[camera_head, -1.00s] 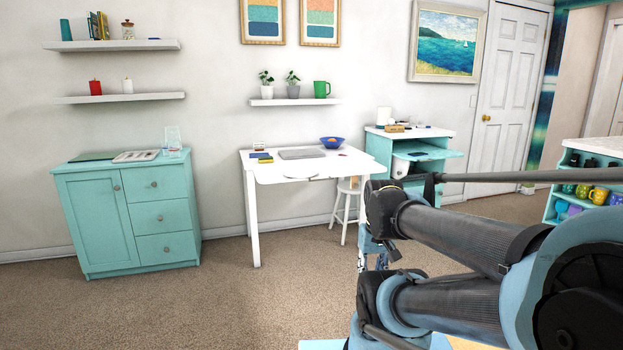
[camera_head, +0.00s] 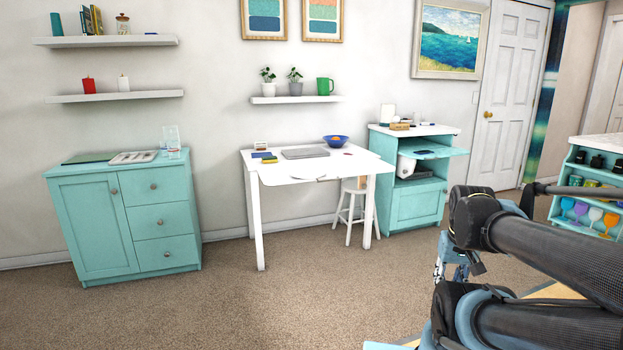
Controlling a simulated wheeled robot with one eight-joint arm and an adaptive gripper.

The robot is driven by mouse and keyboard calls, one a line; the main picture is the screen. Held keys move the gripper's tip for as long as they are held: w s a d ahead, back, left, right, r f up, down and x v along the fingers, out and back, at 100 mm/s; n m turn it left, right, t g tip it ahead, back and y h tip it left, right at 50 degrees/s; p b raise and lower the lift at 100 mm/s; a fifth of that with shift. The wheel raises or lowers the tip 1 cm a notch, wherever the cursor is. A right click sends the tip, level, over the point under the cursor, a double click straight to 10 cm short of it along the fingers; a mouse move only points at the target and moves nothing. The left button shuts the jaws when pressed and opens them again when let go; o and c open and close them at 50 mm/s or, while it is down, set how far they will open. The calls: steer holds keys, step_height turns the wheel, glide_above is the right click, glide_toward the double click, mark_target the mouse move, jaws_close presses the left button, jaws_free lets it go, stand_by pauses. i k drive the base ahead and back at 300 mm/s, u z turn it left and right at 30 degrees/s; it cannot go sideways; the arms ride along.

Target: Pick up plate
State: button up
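I cannot make out a plate for certain. A flat white shape with a curved edge (camera_head: 318,179) lies at the front of the white table (camera_head: 268,172), but I cannot tell whether it is a plate or paper. A blue bowl (camera_head: 336,142) with something orange in it stands at the table's back right. My arm crosses the lower right, well apart from the table. A small blue-and-grey part below its joint may be my gripper (camera_head: 455,265); its fingers are not clear.
A teal cabinet (camera_head: 125,220) stands at the left and a teal cart (camera_head: 417,205) right of the table. A white stool (camera_head: 354,205) is partly under the table. Carpet (camera_head: 300,300) in front is clear. A teal shelf unit (camera_head: 590,185) is at the right.

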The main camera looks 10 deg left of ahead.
mark_target(306, 173)
steer(key=i, duration=1)
